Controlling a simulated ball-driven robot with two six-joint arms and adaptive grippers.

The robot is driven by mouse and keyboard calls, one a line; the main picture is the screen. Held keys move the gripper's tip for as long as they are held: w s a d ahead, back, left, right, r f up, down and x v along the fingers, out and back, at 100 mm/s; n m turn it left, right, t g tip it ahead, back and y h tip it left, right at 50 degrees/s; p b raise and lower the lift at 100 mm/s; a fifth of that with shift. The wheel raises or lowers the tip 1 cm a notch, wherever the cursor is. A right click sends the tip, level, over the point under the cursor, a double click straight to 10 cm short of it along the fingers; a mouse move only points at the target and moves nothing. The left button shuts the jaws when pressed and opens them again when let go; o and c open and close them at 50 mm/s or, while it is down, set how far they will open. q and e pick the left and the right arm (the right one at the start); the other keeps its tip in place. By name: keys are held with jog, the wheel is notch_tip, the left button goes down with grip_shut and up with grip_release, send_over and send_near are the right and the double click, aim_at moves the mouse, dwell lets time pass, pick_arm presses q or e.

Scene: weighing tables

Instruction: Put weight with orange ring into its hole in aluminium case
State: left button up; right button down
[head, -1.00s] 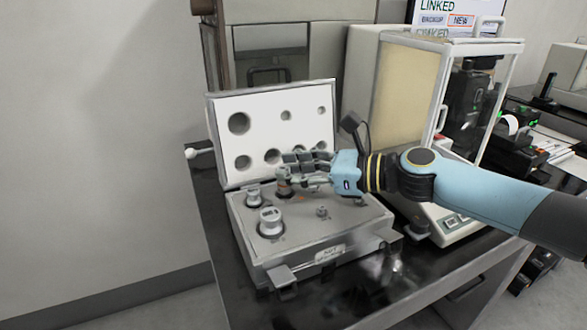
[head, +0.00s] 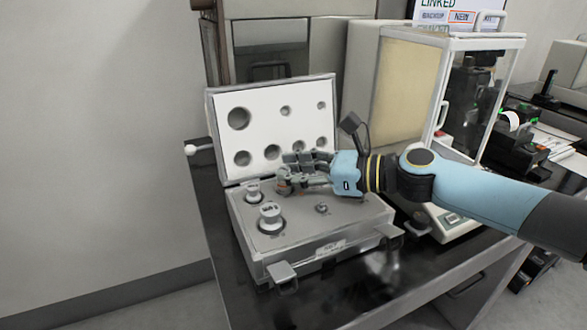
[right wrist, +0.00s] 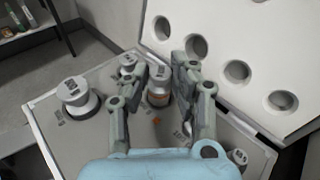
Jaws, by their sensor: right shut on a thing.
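The weight with the orange ring (right wrist: 158,88) is a grey cylinder with a knob, upright between the fingers of my right gripper (right wrist: 158,72) in the right wrist view. The gripper is shut on it. In the head view my right gripper (head: 287,180) is low over the back middle of the open aluminium case (head: 290,262), and its fingers cover most of the weight. An orange mark (right wrist: 155,120) shows on the case's top in front of the weight. The weight's lower end is hidden, so I cannot tell how deep it sits. My left gripper is not in view.
Other weights stand in the case: a large one (head: 270,218), a smaller one (head: 253,192) behind it and a small one (head: 322,208) to the right. The raised lid (head: 262,122) with round recesses is close behind my fingers. A glass-sided balance (head: 440,90) stands to the right.

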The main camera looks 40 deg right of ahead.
jog(key=shift+f+b, duration=0.65)
jog(key=shift+f, duration=0.2)
jog(key=c, duration=1)
grip_release()
jog(key=shift+v, duration=3.75)
